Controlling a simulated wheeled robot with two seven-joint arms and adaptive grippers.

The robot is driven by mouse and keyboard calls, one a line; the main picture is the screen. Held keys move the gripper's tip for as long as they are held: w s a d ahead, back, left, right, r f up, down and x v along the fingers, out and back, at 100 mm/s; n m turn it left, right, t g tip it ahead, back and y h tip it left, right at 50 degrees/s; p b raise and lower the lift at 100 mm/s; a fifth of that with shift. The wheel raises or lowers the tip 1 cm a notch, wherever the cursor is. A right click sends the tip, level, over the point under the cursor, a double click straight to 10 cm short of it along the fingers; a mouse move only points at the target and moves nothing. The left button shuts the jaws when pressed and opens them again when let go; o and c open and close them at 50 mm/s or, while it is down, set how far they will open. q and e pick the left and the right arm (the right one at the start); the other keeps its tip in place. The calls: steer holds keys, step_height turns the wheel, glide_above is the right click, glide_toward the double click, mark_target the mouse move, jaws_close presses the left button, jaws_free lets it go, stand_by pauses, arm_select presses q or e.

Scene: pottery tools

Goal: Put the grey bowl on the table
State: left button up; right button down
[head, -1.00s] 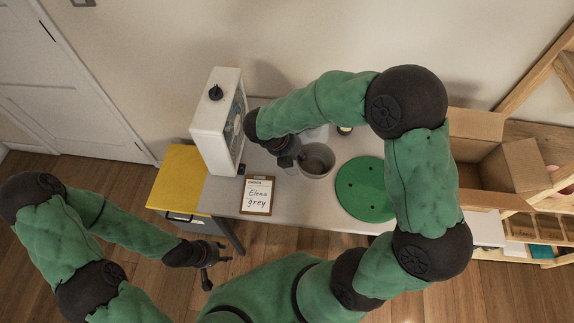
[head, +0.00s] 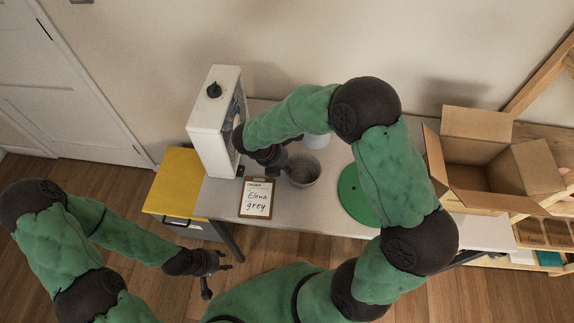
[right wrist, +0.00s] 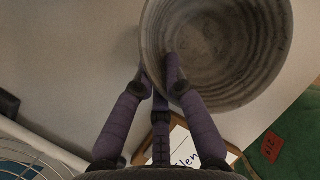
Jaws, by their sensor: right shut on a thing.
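The grey bowl (head: 305,171) is upright over the table (head: 225,198), just right of the clipboard (head: 257,198) marked "Elena grey". My right gripper (head: 284,165) is at the bowl's left side. In the right wrist view its purple fingers (right wrist: 160,78) are shut on the near wall of the bowl (right wrist: 225,45), one finger inside it. I cannot tell whether the bowl's base touches the table. My left gripper (head: 217,272) is empty, with its fingers apart, in front of the table at the left.
A white machine (head: 216,120) stands left of the bowl. A green disc (head: 352,198) lies right of it, and a white container (head: 318,141) is behind it. An open cardboard box (head: 470,185) is at the right. A yellow-topped cabinet (head: 176,180) stands at the left.

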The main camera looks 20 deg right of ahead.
steer(key=shift+f, duration=0.15)
steer(key=c, duration=1.3)
jaws_free()
steer(key=shift+p+v, duration=2.3)
steer(key=shift+v, duration=3.85)
steer(key=shift+d, duration=0.1)
